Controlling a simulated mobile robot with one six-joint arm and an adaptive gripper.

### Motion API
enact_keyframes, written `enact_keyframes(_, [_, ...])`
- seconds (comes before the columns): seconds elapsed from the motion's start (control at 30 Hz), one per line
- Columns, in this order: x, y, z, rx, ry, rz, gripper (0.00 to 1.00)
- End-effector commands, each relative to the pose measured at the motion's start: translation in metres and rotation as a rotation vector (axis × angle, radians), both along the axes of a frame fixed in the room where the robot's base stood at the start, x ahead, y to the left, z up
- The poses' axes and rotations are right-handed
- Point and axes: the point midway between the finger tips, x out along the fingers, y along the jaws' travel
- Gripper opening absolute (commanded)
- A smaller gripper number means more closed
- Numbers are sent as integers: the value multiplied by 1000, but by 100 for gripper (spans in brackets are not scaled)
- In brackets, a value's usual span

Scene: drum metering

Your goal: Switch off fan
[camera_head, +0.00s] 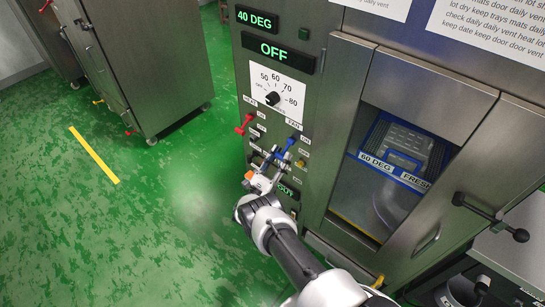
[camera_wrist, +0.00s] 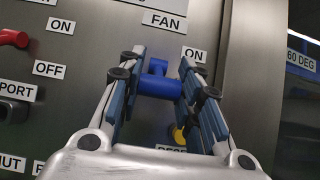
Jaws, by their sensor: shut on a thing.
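The blue fan lever (camera_wrist: 158,86) is between my gripper's two fingers (camera_wrist: 160,92) in the wrist view, under the FAN label and beside an ON label. My gripper is shut on it. In the head view the blue lever (camera_head: 289,146) shows on the control panel, with my gripper (camera_head: 281,155) reaching it from below. The fan's OFF label is not visible in the wrist view; my fingers cover part of the panel there.
A red heat lever (camera_head: 244,124) is left of the blue one. A yellow button (camera_wrist: 179,134) lies just below my grip. The dial (camera_head: 272,98) is above. A tray (camera_head: 400,150) sits in the open window at right, beside a door handle (camera_head: 490,216).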

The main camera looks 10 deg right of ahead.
Motion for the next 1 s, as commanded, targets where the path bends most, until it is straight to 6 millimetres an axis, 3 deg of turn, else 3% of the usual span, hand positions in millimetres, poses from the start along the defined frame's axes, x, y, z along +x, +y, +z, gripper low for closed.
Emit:
enact_keyframes(0.57, [0,-6,1,-18,-13,9,0])
enact_keyframes(0.6, [0,-6,1,-18,-13,9,33])
enact_keyframes(0.9, [-1,-7,0,-18,-13,5,53])
enact_keyframes(1.0, [-1,-7,0,-18,-13,4,53])
